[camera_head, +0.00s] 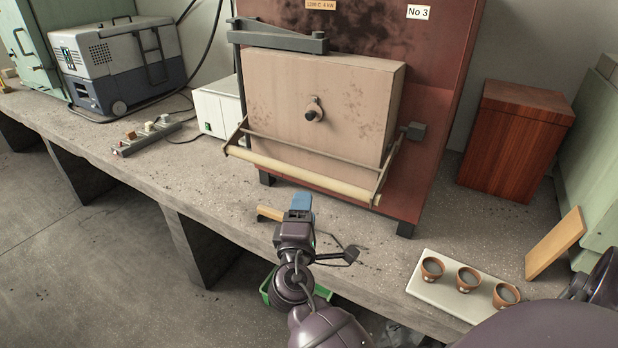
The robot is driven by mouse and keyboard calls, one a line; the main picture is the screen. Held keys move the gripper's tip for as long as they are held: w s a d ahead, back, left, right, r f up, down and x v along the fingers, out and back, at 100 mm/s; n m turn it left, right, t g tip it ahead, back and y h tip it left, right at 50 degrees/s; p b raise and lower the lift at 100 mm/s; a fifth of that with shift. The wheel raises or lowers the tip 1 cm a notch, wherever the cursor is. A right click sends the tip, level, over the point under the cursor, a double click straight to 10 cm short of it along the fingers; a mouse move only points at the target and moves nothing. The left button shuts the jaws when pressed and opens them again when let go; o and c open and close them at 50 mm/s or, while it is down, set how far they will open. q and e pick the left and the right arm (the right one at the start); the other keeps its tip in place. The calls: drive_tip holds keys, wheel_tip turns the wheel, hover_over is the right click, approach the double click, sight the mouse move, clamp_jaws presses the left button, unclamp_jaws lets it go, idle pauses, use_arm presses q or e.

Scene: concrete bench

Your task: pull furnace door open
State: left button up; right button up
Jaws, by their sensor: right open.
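The furnace door (322,105) is a thick beige block on the front of the red-brown furnace (436,125). It has a small round knob or peephole (314,112) in its middle. A long pale handle bar (300,174) on metal side arms runs across below its face. I see no gap into the chamber. My right gripper (299,212) is open, in front of and below the handle bar, apart from it, over the front of the bench. Its fingers point away from me and are partly hard to make out. My left gripper is not in view.
A white tray (426,286) with three brown cups stands front right. A red-brown wooden box (516,138) and a tan board (555,243) are at the right. A white box (216,108), a power strip (146,134) and a blue-grey cooler (117,66) are left. The concrete bench (205,172) has bare room front left.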

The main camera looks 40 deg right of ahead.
sight(309, 181)
drive_tip(key=x, duration=0.8)
drive_tip(key=shift+w+r+p, duration=0.1)
drive_tip(key=shift+r+p, duration=0.05)
drive_tip(key=shift+p, duration=0.25)
drive_tip(key=shift+x, duration=0.75)
